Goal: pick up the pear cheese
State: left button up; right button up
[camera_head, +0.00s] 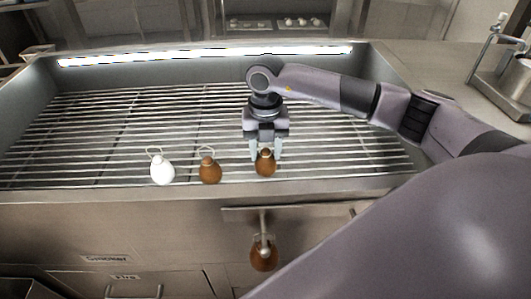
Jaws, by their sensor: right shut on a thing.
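Several pear-shaped cheeses with cord loops are in the head view. A white pear cheese (162,171) stands at the left on the front of the grate. A brown pear cheese (209,172) stands to its right. My right gripper (266,152) points down and is shut on another brown pear cheese (265,167), at the front of the grate. Its fingers are on either side of the cheese's top. I cannot tell whether this cheese touches the grate. One more brown pear cheese (263,256) hangs from a rod below the front edge. My left gripper is not in view.
The metal grate (110,125) lies in a steel basin with raised walls and a bright strip light (200,54) at the back. Bare grate lies behind the cheeses. A pot and tap (510,75) stand at the right. Drawers are below the front edge.

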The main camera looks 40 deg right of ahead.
notch_tip(320, 180, up, 20)
jog(key=p, duration=0.1)
jog(key=shift+p, duration=0.35)
jog(key=shift+f, duration=0.15)
dwell(0.5)
